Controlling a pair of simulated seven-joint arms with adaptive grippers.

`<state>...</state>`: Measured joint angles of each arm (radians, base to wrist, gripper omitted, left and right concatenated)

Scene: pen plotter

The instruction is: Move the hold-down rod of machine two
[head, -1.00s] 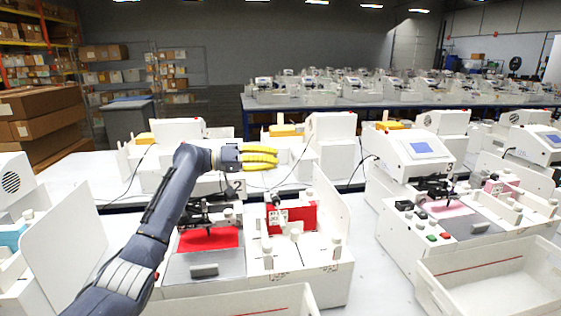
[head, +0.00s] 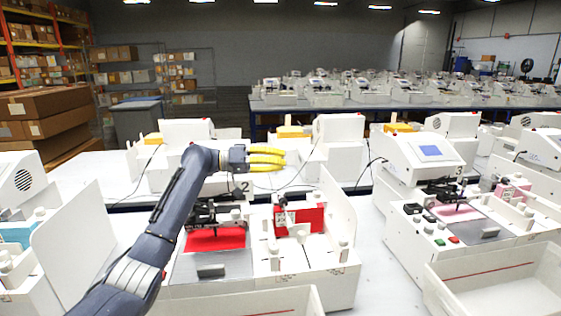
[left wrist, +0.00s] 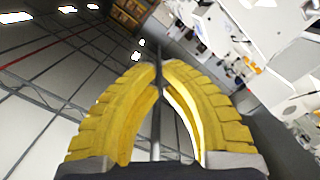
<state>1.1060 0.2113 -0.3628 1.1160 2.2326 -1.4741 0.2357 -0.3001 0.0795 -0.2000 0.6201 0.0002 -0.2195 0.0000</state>
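Machine two (head: 318,284), with a "2" on its housing, stands in front of me. Its left half has a red sheet (head: 217,240) under a dark pen carriage (head: 213,212). Its right half has a red block (head: 309,221) and a small upright rod-like part (head: 281,204) with a pale piece at its lower end. I cannot tell for sure which part is the hold-down rod. My left gripper (head: 284,159) is empty, above and behind the machine's carriage, touching nothing. My right gripper is out of view.
Machine three (head: 424,155) stands to the right, with a white tray (head: 445,296) before it. A tall white panel (head: 74,240) stands at the left. More machines (head: 340,130) stand behind. Bare white table shows between machines two and three.

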